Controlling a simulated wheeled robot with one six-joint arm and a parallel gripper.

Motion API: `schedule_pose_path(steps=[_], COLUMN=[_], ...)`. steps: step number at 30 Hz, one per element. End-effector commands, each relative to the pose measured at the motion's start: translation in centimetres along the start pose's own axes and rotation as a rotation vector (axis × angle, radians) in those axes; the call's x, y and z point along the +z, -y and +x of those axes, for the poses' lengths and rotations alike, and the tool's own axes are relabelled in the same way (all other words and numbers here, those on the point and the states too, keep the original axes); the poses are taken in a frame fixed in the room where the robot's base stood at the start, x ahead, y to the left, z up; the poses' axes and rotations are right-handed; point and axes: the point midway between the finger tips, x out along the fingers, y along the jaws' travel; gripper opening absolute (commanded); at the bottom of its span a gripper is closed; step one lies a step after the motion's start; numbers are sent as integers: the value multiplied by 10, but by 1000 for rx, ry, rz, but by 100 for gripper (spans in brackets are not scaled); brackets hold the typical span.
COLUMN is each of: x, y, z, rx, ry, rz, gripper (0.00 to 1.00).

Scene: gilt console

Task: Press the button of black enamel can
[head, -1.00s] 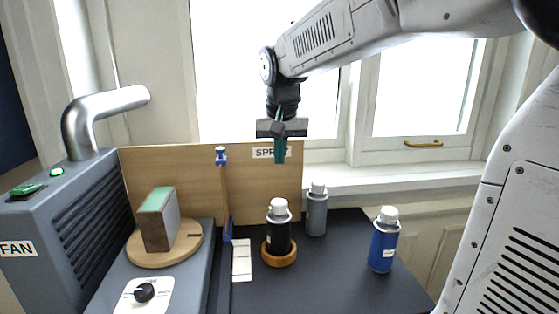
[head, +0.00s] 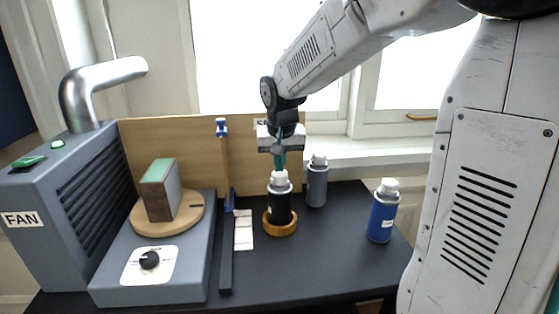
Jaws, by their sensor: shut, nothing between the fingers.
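The black enamel can (head: 280,207) stands upright in a round wooden ring holder (head: 281,227) on the dark table. Its white cap with the button (head: 279,178) is on top. My gripper (head: 280,167) points straight down, shut and empty, with its teal fingertips right over the white cap. The fingertips appear to be at or just above the cap; I cannot tell whether they touch it.
A grey can (head: 317,184) stands close behind on the right, and a blue can (head: 383,211) farther right. A wooden board (head: 165,140) stands behind. On the left are a blue clamp post (head: 227,170), a turntable (head: 150,222) with a block (head: 159,190), and the fan unit (head: 60,210).

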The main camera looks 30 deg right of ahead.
Motion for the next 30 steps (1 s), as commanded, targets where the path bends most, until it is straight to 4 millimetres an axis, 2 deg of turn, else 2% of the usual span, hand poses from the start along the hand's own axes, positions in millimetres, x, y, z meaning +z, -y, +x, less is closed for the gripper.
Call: schedule_pose_path(steps=[9,19,23,30], x=[7,8,3,-9], y=[0,-1,0,0], z=[20,20,5,-52], rx=[2,3,1,-6], ry=[6,11,3,-21], rz=[-1,-1,0,0], gripper=[0,0,0,0])
